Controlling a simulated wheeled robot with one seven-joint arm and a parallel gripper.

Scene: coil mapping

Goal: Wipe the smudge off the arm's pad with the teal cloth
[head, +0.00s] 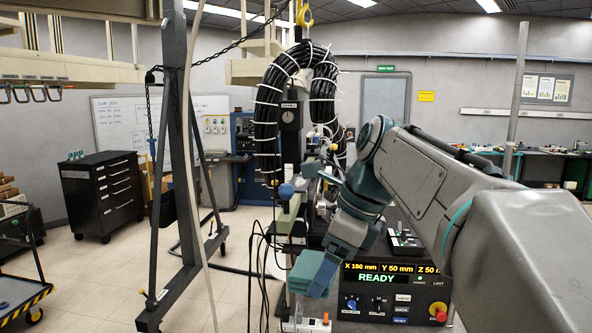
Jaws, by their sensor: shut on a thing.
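The teal cloth (304,271) is a folded block low in the middle of the head view. My gripper (321,273) is shut on it and holds it in front of the control panel's left edge. My arm comes in from the right, so part of the cloth may be hidden behind the finger. A pale green piece (288,214) with a blue knob above it stands just above and left of the cloth, apart from it. I cannot tell whether this is the arm's pad. I see no smudge.
A control panel (378,278) reads READY, with X, Y and Z values and a red stop button. Thick black cables (268,110) hang from a yellow hook. Thin black wires hang left of the cloth. A grey gantry post (177,130) stands left, with open floor beyond it.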

